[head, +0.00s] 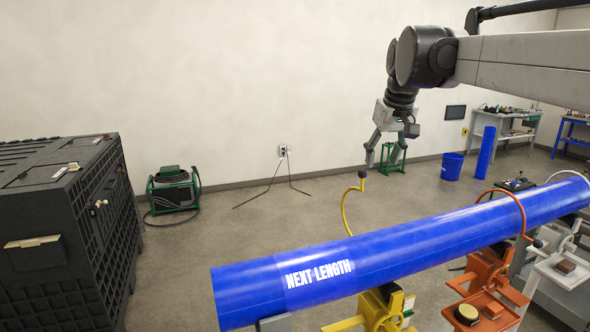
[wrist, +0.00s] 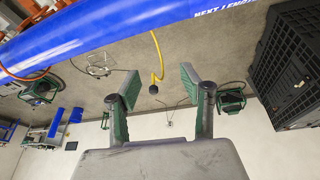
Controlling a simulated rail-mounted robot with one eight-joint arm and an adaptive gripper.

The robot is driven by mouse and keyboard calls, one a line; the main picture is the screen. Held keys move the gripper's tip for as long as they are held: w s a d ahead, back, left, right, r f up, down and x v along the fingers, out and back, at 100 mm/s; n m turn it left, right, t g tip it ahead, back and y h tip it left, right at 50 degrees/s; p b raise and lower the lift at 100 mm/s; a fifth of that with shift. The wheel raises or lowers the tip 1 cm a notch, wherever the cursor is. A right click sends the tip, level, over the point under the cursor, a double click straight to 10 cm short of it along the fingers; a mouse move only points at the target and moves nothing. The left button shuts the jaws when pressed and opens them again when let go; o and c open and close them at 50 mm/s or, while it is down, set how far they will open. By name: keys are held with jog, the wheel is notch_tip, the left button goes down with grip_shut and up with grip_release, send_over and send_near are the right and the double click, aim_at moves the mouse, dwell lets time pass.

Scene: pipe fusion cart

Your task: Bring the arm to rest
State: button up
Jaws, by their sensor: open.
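My gripper (head: 387,158) hangs from my arm in the upper right of the head view, pointing down, its fingers spread and empty. In the wrist view my gripper (wrist: 161,88) shows two green-padded fingers well apart with nothing between them. A long blue pipe (head: 420,240) marked "NEXT LENGTH" lies in front of and below my gripper, resting on coloured clamps. It also crosses the top of the wrist view (wrist: 110,30). A curved yellow hook with a black knob (head: 345,205) rises behind the pipe, close below my gripper in the head view. I see no contact.
A black crate (head: 60,230) stands at the left, and a green-framed machine (head: 173,192) sits by the wall. Orange (head: 488,285) and yellow (head: 380,308) clamps hold the pipe. A blue bin (head: 451,166) and workbench (head: 505,125) stand far right. Floor between the crate and pipe is largely free.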

jog(key=s+f+m+t+b, duration=0.1)
jog(key=s+f+b, duration=0.2)
jog(key=s+f, duration=1)
jog(key=s+a+f+m+t+b, duration=0.1)
jog(key=s+f+t+b, duration=0.1)
jog(key=s+f, duration=1.2)
jog(key=s+b, duration=0.1)
jog(key=s, duration=0.5)
jog(key=shift+s+f, duration=0.2)
jog(key=shift+s, duration=0.2)
